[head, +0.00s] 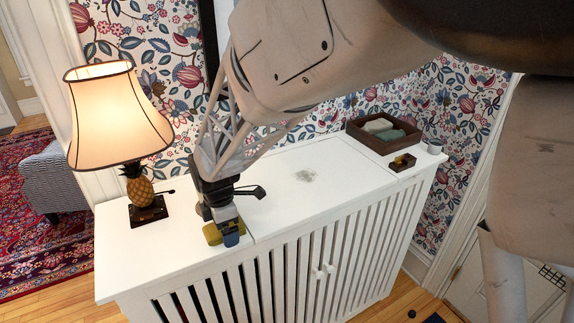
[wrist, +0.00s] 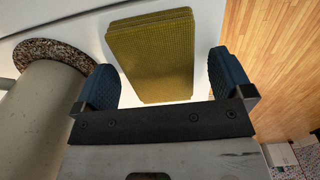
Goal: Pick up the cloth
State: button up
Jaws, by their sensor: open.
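The cloth (wrist: 152,55) is mustard yellow, ribbed and folded into a flat rectangular stack on the white cabinet top. In the head view only part of the cloth (head: 211,235) shows, at the cabinet's front edge, beside and partly behind my gripper (head: 230,232). In the wrist view my gripper (wrist: 162,82) is open, with one blue pad on each side of the cloth's near end. A gap shows between the cloth and the right pad; the left pad is close to its edge. Nothing is held. Whether the fingertips touch the cabinet top is hidden.
A lit lamp (head: 121,122) with a pineapple base stands left on the cabinet (head: 300,195). A round speckled object (wrist: 48,52) and a grey cylinder (wrist: 35,120) are close to the left finger. A wooden tray (head: 398,148) sits far right.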

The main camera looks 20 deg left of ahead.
jog(key=shift+c, duration=0.2)
jog(key=c, duration=1)
jog(key=shift+r, duration=0.75)
notch_tip(320, 180, up, 2)
jog(key=shift+r, duration=0.15)
jog(key=s+d, duration=0.7)
jog(key=s+d+r, duration=0.1)
jog(key=s+d, duration=0.3)
jog(key=shift+d+r, duration=0.1)
jog(key=shift+d, duration=0.15)
